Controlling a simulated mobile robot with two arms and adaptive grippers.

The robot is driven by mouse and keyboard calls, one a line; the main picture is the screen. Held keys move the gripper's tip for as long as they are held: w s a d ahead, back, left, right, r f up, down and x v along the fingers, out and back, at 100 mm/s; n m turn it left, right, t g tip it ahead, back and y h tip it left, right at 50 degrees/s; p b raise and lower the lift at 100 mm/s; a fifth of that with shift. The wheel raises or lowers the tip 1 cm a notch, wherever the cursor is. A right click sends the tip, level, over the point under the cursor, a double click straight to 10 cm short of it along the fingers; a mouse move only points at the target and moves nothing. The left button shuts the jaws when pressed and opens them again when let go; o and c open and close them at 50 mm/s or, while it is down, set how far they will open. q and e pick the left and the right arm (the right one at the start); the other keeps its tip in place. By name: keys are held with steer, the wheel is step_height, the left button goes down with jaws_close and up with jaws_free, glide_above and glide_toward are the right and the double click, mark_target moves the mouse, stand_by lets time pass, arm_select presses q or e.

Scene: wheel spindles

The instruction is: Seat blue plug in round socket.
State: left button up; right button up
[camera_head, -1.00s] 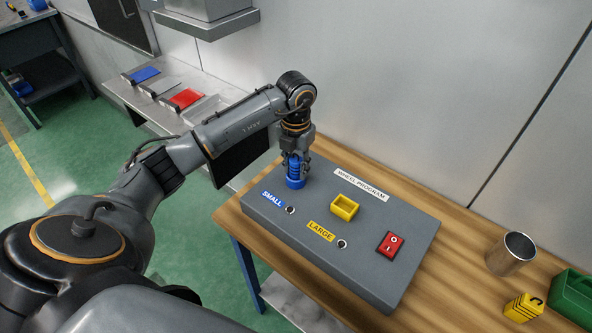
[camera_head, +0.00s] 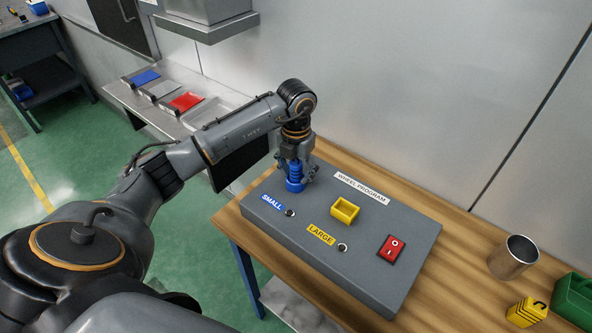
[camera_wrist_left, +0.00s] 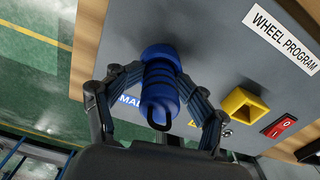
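The blue plug (camera_wrist_left: 160,95), ribbed with a dark loop on its near end, stands between my left gripper's fingers. It also shows in the head view (camera_head: 295,171). Its far end meets the blue round socket (camera_wrist_left: 158,53) on the grey panel box; the socket shows in the head view too (camera_head: 295,185). How deep the plug sits is hard to tell. My left gripper (camera_head: 297,176) points down over the plug, with its fingers (camera_wrist_left: 160,82) spread on both sides of it. My right gripper is not in view.
The grey panel box (camera_head: 365,262) carries a yellow square socket (camera_head: 345,209), a red switch (camera_head: 391,249) and labels. On the wooden table to the right are a metal cup (camera_head: 513,257), a yellow plug (camera_head: 526,312) and a green box (camera_head: 575,298). A wall stands behind.

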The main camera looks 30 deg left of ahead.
arm_select(q)
steer(key=shift+s, duration=0.1)
stand_by(0.3)
steer(key=shift+r, duration=0.25)
steer(key=r+b, duration=0.1)
steer(key=r, duration=1.1)
steer(key=shift+w, duration=0.2)
steer(key=shift+r, duration=0.45)
steer(key=shift+s, duration=0.1)
